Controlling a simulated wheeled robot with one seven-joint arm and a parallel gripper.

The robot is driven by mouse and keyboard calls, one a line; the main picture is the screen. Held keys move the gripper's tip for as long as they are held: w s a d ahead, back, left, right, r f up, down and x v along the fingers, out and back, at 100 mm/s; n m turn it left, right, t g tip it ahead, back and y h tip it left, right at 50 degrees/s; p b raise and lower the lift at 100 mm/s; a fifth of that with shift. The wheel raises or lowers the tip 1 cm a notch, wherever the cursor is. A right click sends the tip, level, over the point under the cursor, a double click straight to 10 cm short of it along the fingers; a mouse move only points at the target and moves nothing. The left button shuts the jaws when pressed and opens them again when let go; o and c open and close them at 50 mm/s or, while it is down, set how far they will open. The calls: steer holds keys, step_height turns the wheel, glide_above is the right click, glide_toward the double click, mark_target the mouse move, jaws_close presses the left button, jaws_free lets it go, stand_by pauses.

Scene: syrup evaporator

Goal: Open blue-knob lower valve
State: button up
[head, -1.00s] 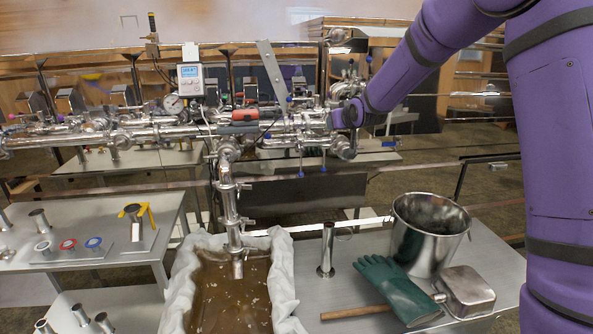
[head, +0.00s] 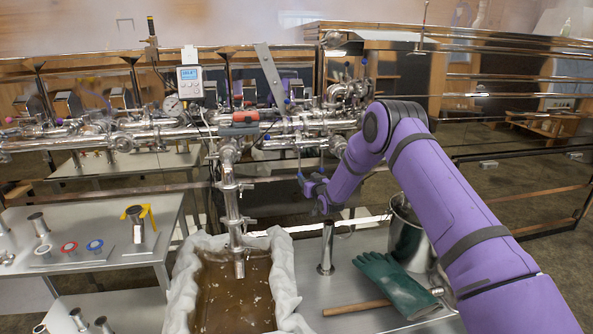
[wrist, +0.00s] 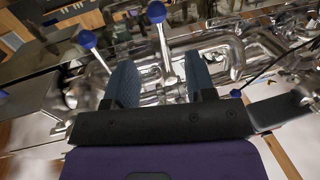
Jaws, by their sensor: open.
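In the wrist view a valve lever with a blue knob (wrist: 156,12) shows straight ahead. Its metal stem runs down through the gap seen between the fingers of my gripper (wrist: 160,78). My gripper is open; I cannot tell whether the stem is truly between the fingers or beyond them. A second blue-knob lever (wrist: 87,39) stands to the left, outside the left finger. In the head view my gripper (head: 311,184) is below the steel pipework (head: 290,140), close to a hanging blue knob (head: 300,176). My wrist hides part of this valve area.
A cloth-lined pan of brown syrup (head: 235,295) lies below the spout. A digital meter (head: 190,82) and red-handled part (head: 245,116) sit along the pipes.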

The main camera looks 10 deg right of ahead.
steer(key=w+a, duration=0.2)
steer(key=w, duration=0.8)
steer(key=shift+w, duration=0.3)
steer(key=shift+c, duration=0.2)
steer(key=shift+a, duration=0.1)
jaws_close()
